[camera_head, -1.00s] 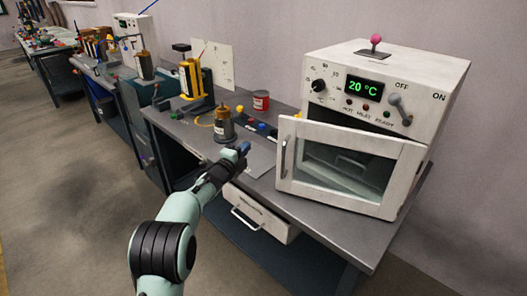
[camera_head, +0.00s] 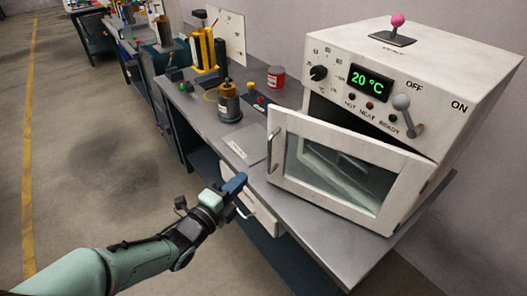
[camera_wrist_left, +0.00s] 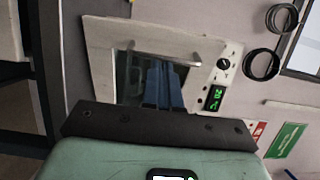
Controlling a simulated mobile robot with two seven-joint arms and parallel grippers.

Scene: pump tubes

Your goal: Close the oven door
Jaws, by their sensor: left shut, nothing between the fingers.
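The white oven (camera_head: 460,85) stands on the right part of the grey bench and reads 20 °C. Its door (camera_head: 340,168) has a glass pane and is partly open, with its left side swung out toward me and its right side near the oven body. The door handle (camera_head: 272,148) is on the left side of the door. My left gripper (camera_head: 236,184) is shut and empty, left of and below the handle, by the bench front. In the left wrist view the door (camera_wrist_left: 101,65) lies behind the shut blue fingers (camera_wrist_left: 163,85); no contact shows. My right gripper is not in view.
The floor at left is clear.

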